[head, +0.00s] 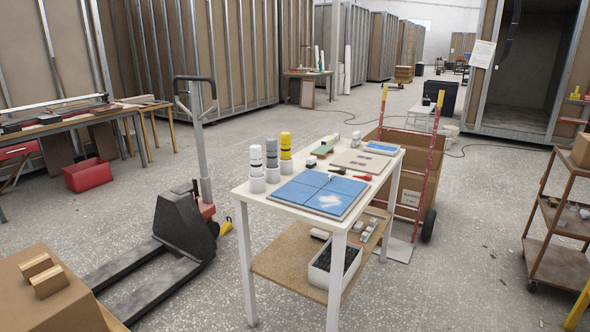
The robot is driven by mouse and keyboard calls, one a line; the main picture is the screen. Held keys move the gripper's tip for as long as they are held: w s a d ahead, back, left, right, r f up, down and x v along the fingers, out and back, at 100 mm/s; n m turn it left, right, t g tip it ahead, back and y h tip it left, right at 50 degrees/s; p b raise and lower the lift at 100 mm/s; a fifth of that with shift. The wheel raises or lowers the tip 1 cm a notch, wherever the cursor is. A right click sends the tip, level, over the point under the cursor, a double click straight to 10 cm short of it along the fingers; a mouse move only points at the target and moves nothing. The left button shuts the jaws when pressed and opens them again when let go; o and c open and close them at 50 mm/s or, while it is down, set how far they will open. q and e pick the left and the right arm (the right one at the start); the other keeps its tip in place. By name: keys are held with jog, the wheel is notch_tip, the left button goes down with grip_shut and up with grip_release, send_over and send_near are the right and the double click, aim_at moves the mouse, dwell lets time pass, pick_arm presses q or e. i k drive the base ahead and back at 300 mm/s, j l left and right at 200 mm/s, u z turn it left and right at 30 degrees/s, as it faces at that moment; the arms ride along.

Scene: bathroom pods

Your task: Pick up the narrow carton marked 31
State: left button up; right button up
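I cannot read the number 31 on anything in the head view, so I cannot tell which carton is the marked one. A large brown carton (423,160) with a small white label stands on a red hand truck (434,127) behind the white table. Another brown carton (42,298) is at the lower left with two small wooden blocks (42,275) on top. A small carton (582,150) sits on the shelf cart at the right edge, partly cut off. Neither of my grippers is in view.
A white table (240,188) with blue tiles (318,192), bottles and small tools stands in the middle. A pallet jack (185,225) is left of it. A shelf cart (558,262) stands at the right. Open floor (470,220) lies between table and cart.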

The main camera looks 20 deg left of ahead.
aim_at(46, 283)
jog(key=i+j+u, duration=0.25)
jog(key=u, duration=0.15)
jog(key=i+j+u, duration=0.1)
jog(key=i+u, duration=0.6)
jog(key=u, duration=0.15)
jog(key=i+u, duration=0.3)
jog(key=u, duration=0.15)
jog(key=i+l+u, duration=0.25)
jog(key=u, duration=0.15)
jog(key=i, duration=0.05)
